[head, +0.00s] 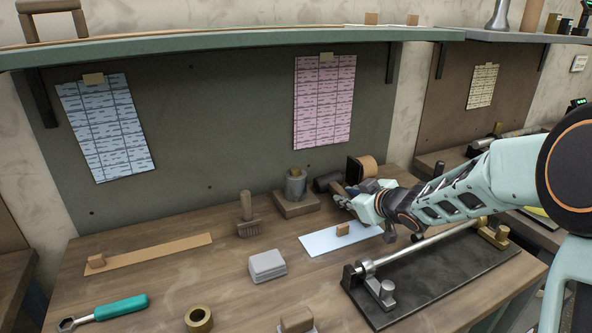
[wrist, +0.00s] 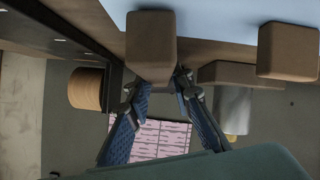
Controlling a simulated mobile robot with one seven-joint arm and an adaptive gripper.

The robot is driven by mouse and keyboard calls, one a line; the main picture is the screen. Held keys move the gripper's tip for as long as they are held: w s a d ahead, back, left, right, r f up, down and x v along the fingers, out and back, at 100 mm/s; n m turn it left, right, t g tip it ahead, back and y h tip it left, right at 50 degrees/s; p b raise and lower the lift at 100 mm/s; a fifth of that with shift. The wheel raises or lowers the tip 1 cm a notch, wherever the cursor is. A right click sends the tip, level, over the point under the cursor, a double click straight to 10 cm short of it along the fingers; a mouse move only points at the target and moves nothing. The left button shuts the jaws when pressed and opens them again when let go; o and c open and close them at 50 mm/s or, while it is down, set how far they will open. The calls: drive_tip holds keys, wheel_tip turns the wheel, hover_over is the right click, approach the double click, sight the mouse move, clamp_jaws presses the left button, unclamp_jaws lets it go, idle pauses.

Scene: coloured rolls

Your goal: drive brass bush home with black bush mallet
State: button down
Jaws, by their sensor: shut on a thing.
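A grey metal cylinder (head: 296,186) stands upright on a brown wooden block (head: 294,206) at the back of the bench. A small brassy piece shows at its top, probably the brass bush (wrist: 232,138), partly behind my gripper in the wrist view; how deep it sits I cannot tell. The black bush mallet shows as a dark cylindrical head (head: 327,181), just right of the metal cylinder. My gripper (head: 349,196) is shut on its brown handle (wrist: 151,42), whose end shows large between the fingers. The fingers partly hide the mallet.
A pale blue sheet (head: 318,243) with a small wooden block (head: 343,229) lies in front. A brush (head: 247,215) stands left, and a shaft (head: 420,246) on a black plate (head: 440,280) lies front right.

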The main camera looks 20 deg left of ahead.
drive_tip(key=shift+s+d+f, duration=0.1)
drive_tip(key=shift+d+f, duration=0.1)
drive_tip(key=shift+f, duration=0.25)
drive_tip(key=shift+r, duration=0.15)
wheel_tip(320, 180, up, 6)
drive_tip(key=p, duration=0.6)
drive_tip(key=shift+a+r, duration=0.1)
drive_tip(key=shift+r, duration=0.1)
